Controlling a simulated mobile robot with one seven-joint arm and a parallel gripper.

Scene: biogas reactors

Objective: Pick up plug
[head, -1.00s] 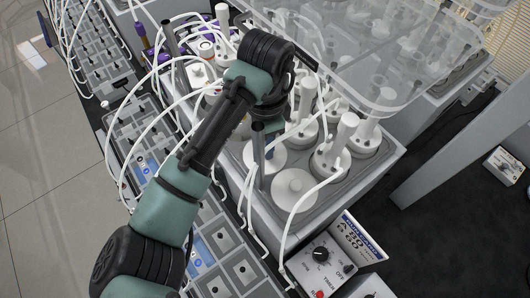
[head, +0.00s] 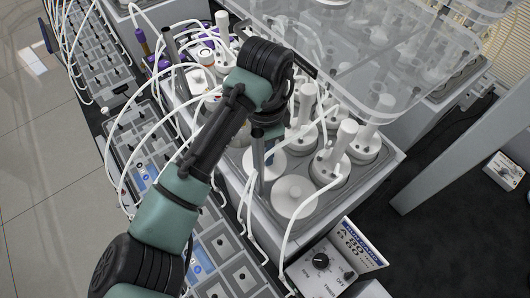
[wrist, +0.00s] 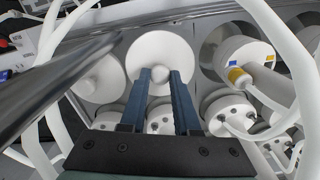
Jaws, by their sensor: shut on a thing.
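The plug is a white round disc with a small knob on top. In the wrist view the plug (wrist: 160,48) is in the upper middle. The two blue fingers of my gripper (wrist: 159,78) are shut on its knob, one on each side. In the head view the plug (head: 276,167) shows in part at the front of the grey bath, behind a metal post and below my wrist. My fingertips are mostly hidden there. I cannot tell whether the plug is resting or slightly lifted.
A similar white lid (head: 294,197) sits next to the plug. White-capped reactor bottles (head: 332,165) stand behind and to the right. A metal post (wrist: 50,80) runs close to my gripper on the left. White tubes (head: 226,205) loop around it. A clear cover (head: 350,60) hangs above the bath.

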